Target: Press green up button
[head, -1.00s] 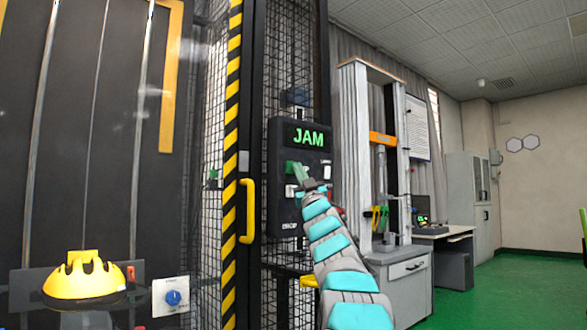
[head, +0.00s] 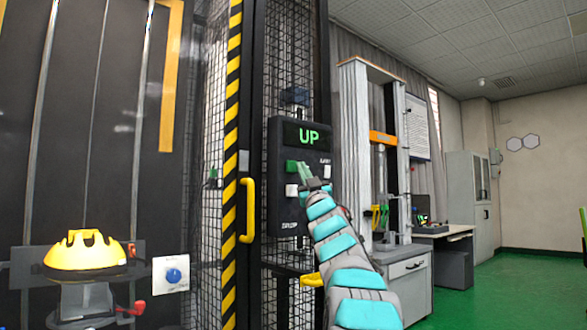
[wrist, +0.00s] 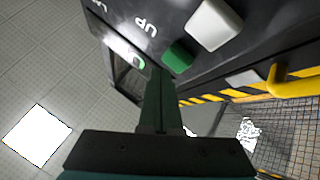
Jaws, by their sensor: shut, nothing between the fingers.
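The control box (head: 284,203) is a dark panel on the tower's frame, with a lit display (head: 308,136) that reads "UP". The green up button (head: 291,167) is on the box's left side below the display, with a white button (head: 291,191) under it. In the wrist view the green button (wrist: 178,56) shows beside the "UP" label and a larger white button (wrist: 214,24). My gripper (head: 305,172) is shut and empty, its tips just right of the green button in the head view. In the wrist view its fingers (wrist: 158,100) point toward the panel near the green button; contact cannot be told.
A yellow handle (head: 248,211) and a yellow-black striped post (head: 232,150) stand left of the box. A testing machine (head: 355,150) stands to the right. Green floor (head: 500,285) is open at far right.

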